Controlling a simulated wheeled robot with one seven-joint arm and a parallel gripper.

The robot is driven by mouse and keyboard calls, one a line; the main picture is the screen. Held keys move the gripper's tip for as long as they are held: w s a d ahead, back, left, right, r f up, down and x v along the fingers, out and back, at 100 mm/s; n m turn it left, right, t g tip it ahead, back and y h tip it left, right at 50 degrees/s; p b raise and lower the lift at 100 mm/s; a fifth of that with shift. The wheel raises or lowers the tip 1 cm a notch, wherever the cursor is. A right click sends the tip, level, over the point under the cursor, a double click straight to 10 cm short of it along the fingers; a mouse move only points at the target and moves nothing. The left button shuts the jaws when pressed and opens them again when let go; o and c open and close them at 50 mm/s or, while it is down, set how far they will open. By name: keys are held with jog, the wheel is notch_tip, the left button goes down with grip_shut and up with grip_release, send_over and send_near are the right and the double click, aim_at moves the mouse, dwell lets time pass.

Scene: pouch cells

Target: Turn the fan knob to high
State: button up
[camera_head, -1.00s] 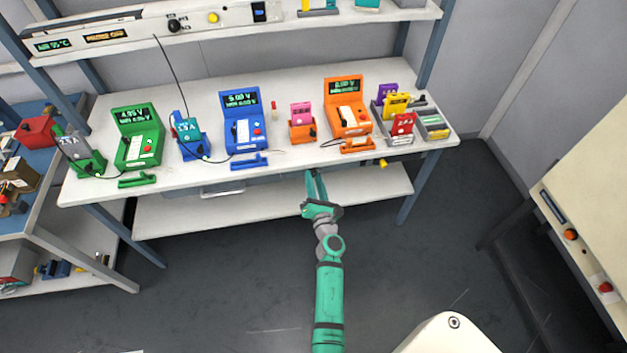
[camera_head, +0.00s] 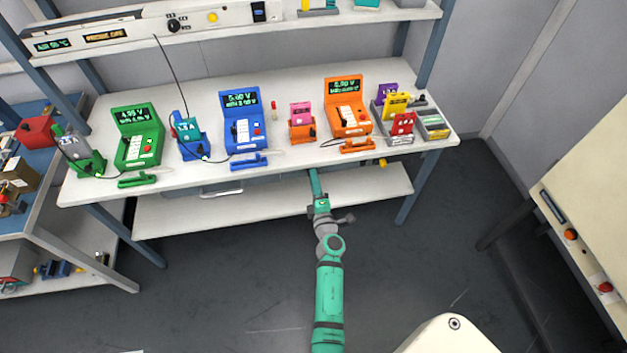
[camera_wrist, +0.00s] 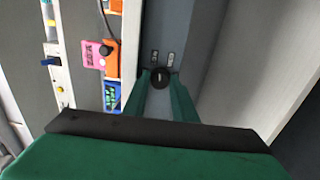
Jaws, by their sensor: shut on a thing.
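The fan knob (camera_wrist: 159,77) is a small round black knob on a grey panel in the wrist view. Its face carries a short pale mark. Small labels (camera_wrist: 163,57) sit on the panel beside it. My gripper (camera_wrist: 159,84) has one green finger on each side of the knob and is shut on it. In the head view my gripper (camera_head: 315,180) reaches the front edge of the workbench (camera_head: 260,182), below the orange device. The knob is hidden there.
On the bench stand a green device (camera_head: 139,138), a blue device (camera_head: 243,122) and an orange device (camera_head: 347,108). A grey tray (camera_head: 431,123) is at the right end. A lower shelf (camera_head: 270,205) lies under the bench. The floor right of my arm is open.

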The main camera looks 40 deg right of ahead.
jog(key=m, duration=1.9)
jog(key=shift+a+f+m, duration=0.15)
jog(key=shift+m, duration=0.15)
dwell(0.4)
jog(key=o, duration=1)
jog(key=shift+w, duration=0.15)
jog(key=shift+o, duration=0.2)
jog(key=v, duration=1)
jog(key=shift+s, duration=0.25)
